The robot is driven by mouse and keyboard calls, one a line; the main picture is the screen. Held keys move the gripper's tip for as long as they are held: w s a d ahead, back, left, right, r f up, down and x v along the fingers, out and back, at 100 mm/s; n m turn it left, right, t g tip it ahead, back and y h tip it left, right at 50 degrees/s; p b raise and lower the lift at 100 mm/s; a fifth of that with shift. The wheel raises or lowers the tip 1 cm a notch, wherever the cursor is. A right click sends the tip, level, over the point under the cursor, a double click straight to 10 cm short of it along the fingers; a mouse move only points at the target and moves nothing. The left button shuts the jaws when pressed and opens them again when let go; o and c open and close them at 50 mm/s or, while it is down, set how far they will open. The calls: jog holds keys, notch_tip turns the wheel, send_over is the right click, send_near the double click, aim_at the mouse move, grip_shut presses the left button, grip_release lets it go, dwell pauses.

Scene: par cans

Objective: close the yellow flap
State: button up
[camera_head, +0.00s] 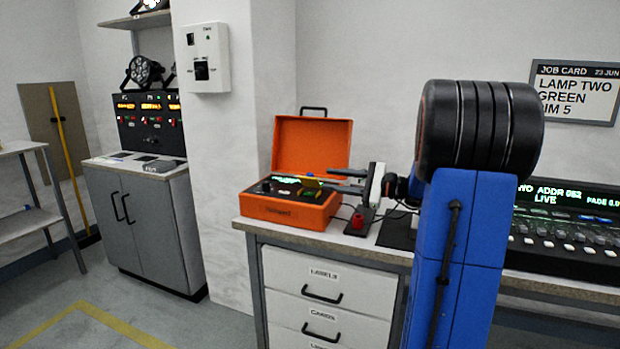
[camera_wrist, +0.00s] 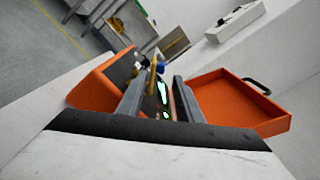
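The orange case (camera_head: 285,208) stands on the bench with its lid (camera_head: 312,143) up; it also shows in the wrist view (camera_wrist: 88,92). The yellow flap (camera_head: 304,182) is over the dark panel inside the case, beside a lit green display (camera_head: 286,180). In the wrist view the flap (camera_wrist: 153,76) is a thin yellow strip seen nearly edge-on, apparently standing up. My gripper (camera_head: 329,179) reaches into the case from the right, its two fingers apart and nothing held. In the wrist view the flap lies in the gap between my fingers (camera_wrist: 160,92). I cannot tell whether a finger touches it.
A red button (camera_head: 357,221) on a dark base is just right of the case. A lighting console (camera_head: 565,232) is at the far right. The raised lid stands behind my gripper. A wall box (camera_head: 203,58) and a grey cabinet (camera_head: 140,220) are to the left.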

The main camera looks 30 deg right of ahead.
aim_at(310, 176)
jog(key=x, duration=0.8)
jog(key=shift+w+a, duration=0.15)
